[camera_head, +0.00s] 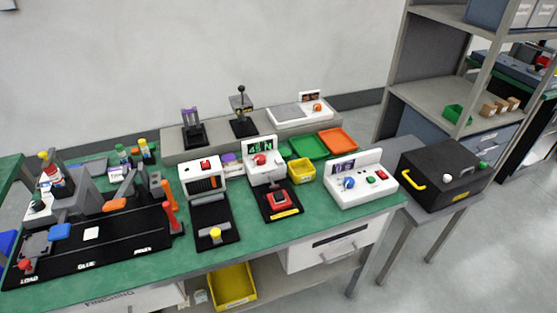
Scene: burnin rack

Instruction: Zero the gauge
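A white device with a green digital readout (261,147) stands at the middle of the green bench; it looks like the gauge. The readout seems to show "48 N", but the digits are small. A red knob (260,159) is on its front. Below it is a black base (270,207) with a red block (277,200) and a yellow strip. Neither of my grippers is in view.
A white box with a black slotted front (203,178) stands left of the gauge. A yellow bin (301,169), green tray (308,147) and orange tray (338,141) lie right. A white console (361,182) and black case (443,172) stand farther right. A black fixture (110,245) fills the left.

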